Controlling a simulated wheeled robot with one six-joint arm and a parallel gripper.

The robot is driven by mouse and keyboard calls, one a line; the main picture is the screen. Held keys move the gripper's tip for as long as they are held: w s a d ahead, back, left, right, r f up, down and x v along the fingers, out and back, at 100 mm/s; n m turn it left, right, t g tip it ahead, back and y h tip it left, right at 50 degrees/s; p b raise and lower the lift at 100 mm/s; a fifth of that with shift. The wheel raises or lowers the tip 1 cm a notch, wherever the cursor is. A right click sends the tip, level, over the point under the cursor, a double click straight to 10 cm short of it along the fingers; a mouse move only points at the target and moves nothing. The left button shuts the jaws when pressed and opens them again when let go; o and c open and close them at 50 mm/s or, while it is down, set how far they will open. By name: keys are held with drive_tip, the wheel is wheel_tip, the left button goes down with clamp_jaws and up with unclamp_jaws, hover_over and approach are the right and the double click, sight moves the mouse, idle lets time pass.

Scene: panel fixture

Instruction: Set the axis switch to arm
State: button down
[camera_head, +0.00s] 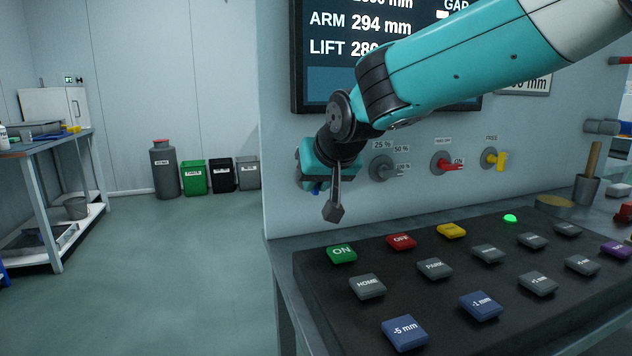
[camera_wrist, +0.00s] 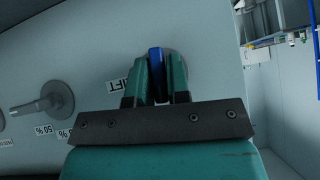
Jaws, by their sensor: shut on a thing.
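The axis switch has a blue handle (camera_wrist: 156,61) in front of a round grey plate (camera_wrist: 179,61) on the panel wall. A label reading LIFT (camera_wrist: 118,86) shows upside down beside it in the wrist view; an ARM label for this switch is not visible. My gripper (camera_wrist: 158,76) has its two teal fingers closed on either side of the blue handle. In the head view my gripper (camera_head: 316,183) is at the wall, left of the other knobs, and my arm hides most of the switch. A bit of blue shows there.
To the right on the panel are a grey percent knob (camera_head: 383,168), a red-handled switch (camera_head: 446,164) and a yellow-handled switch (camera_head: 496,160). A display (camera_head: 330,82) reading ARM 294 mm hangs above. A sloped button console (camera_head: 330,293) stands below my gripper.

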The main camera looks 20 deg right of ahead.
drive_tip(key=y, duration=0.1)
drive_tip(key=m+y, duration=0.1)
drive_tip(key=y, duration=0.1)
drive_tip(key=shift+d+f+m+b, duration=0.1)
drive_tip(key=shift+d+m+b, duration=0.1)
drive_tip(key=shift+m+b, duration=0.15)
drive_tip(key=shift+m+t+y, duration=0.4)
drive_tip(key=shift+m+y, duration=0.35)
drive_tip(key=shift+y, duration=0.55)
drive_tip(key=c, duration=1.2)
unclamp_jaws()
drive_tip(key=shift+o, duration=0.2)
drive_tip(key=p+v, duration=0.3)
drive_tip(key=v, duration=1.4)
drive_tip(key=shift+s+d, duration=0.15)
drive_tip(key=shift+d, duration=0.15)
